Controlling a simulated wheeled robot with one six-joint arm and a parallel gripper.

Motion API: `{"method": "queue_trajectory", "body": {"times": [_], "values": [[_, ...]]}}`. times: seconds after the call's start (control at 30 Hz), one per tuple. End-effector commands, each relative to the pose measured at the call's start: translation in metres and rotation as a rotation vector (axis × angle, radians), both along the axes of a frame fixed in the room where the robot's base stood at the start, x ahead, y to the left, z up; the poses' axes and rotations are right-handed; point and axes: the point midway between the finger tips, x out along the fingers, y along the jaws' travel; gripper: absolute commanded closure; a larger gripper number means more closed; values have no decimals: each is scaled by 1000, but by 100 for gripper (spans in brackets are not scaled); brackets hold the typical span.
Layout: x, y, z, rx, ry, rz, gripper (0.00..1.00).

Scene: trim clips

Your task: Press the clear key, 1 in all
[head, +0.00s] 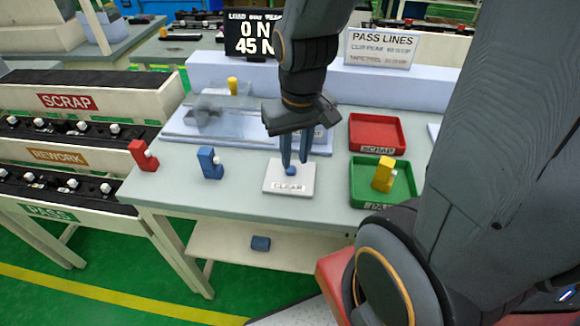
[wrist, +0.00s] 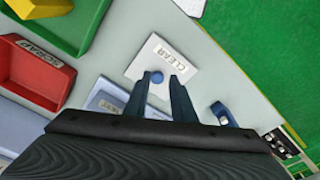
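The clear key is a small round blue button (head: 291,171) on a white plate (head: 277,187) labelled CLEAR, near the front edge of the table. The wrist view also shows the button (wrist: 156,77) and the plate (wrist: 165,58). My gripper (head: 296,161) points down over the plate, its two dark blue fingers apart with nothing held between them. In the wrist view the button appears between the fingertips (wrist: 160,80). The tips look close to the button; I cannot tell whether they touch it.
A red scrap tray (head: 377,117) and a green tray (head: 400,200) holding a yellow clip (head: 384,174) lie to the right. A blue clip (head: 210,162) and a red clip (head: 143,155) stand to the left. A fixture stands behind; a black display (head: 254,36) reads 0 N and 45 N.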

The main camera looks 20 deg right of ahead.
Motion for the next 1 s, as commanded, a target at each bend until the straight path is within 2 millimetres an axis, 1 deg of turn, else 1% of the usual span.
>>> {"method": "queue_trajectory", "body": {"times": [0.03, 0.1, 0.13, 1.0], "values": [[0, 0, 0, 0, 0, 0, 86], [0, 0, 0, 0, 0, 0, 97], [0, 0, 0, 0, 0, 0, 100], [0, 0, 0, 0, 0, 0, 100]]}}
